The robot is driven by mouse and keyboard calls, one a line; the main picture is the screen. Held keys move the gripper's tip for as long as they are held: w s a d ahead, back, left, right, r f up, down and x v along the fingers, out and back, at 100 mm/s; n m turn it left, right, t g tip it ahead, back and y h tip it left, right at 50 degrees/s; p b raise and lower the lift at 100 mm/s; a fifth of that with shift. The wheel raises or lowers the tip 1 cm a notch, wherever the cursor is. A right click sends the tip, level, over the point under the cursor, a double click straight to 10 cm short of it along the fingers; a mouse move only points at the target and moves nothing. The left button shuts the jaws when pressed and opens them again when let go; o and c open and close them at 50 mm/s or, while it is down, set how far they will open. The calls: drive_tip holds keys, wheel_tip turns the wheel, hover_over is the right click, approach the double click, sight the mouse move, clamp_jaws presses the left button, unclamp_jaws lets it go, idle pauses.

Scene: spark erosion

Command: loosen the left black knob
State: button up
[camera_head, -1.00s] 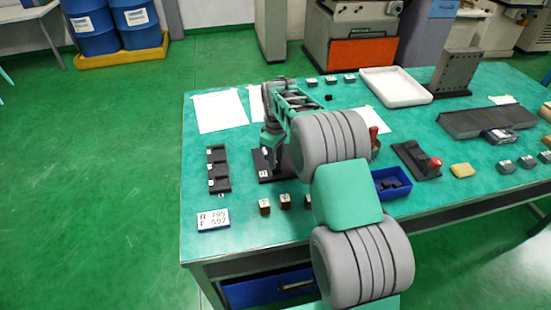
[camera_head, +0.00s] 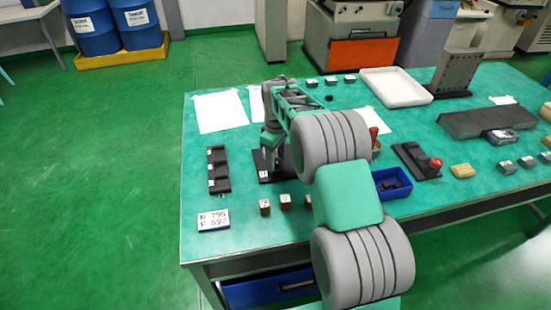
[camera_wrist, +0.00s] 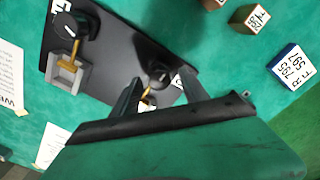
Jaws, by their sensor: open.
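A black plate (camera_wrist: 110,45) carries two black knobs, each with a brass-coloured stem. One knob (camera_wrist: 158,75) lies between my gripper's fingertips (camera_wrist: 160,80) in the wrist view; whether they touch it I cannot tell. By the view's orientation it is the left one. The other knob (camera_wrist: 70,24) is at the upper left, its stem over a grey block (camera_wrist: 66,74). My gripper is open, and its fingers partly hide the plate's lower edge. In the head view my gripper (camera_head: 270,152) is low over the plate (camera_head: 282,172), and my arm hides much of it.
Several small cubes (camera_head: 264,207) and a number tag (camera_head: 213,220) lie near the table's front edge. A black slotted tray (camera_head: 219,170) is left of the plate. Paper sheets (camera_head: 220,112) lie behind. A blue bin (camera_head: 392,184) stands to the right.

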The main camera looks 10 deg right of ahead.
sight(276, 161)
wheel_tip(276, 161, up, 8)
drive_tip(key=shift+f+b, duration=0.2)
drive_tip(key=shift+b, duration=0.15)
